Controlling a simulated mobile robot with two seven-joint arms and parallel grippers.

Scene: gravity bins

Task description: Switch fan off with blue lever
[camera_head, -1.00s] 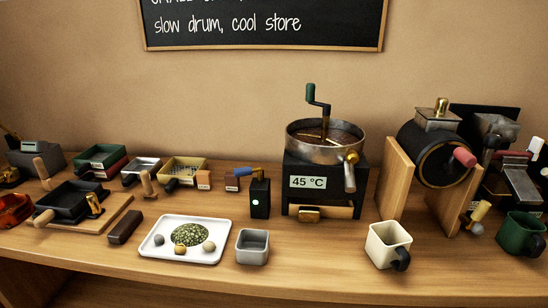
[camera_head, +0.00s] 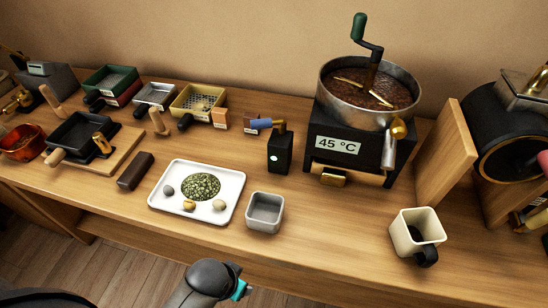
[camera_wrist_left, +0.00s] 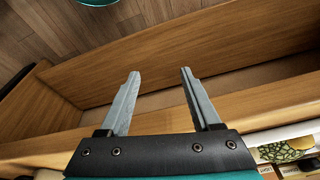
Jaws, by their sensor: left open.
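A small black box (camera_head: 280,154) with a lit green-white light stands upright on the table, left of the roaster with the 45 °C display (camera_head: 338,145). A blue lever (camera_head: 261,124) sticks out to the left from the brass fitting at its top. My left arm shows low in the head view, in front of the table. My left gripper (camera_wrist_left: 160,73) is open and empty in the left wrist view, by the table's wooden front, apart from the lever. The lever and box do not show in the wrist view. My right gripper is not in view.
A white tray (camera_head: 236,205) with green beans and small stones lies in front of the box. A grey cup (camera_head: 265,214) and a cream mug (camera_head: 415,232) stand near the front edge. Sieves and pans fill the left side. A yellow tray (camera_head: 183,92) stands left of the lever.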

